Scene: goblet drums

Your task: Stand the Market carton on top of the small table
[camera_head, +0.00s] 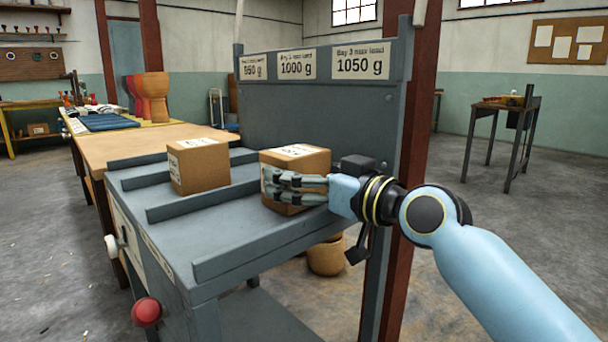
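Two brown cartons with white labels sit on a grey sloped bench with raised strips: a left carton (200,166) and a right carton (305,160). Their labels are too small to read, so I cannot tell which is the Market carton. My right gripper (270,184) reaches in from the right, its fingers lying across the near side of the right carton. I cannot tell whether they grip it. A small dark-legged table (497,107) stands far back on the right, with small items on its top. My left gripper is out of view.
The grey bench (240,235) has an upright board (310,105) behind it, with signs reading 1000 g and 1050 g. A red knob (146,312) sticks out at its front. Goblet drums (155,95) stand on a long table at the left. Open floor lies at the right.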

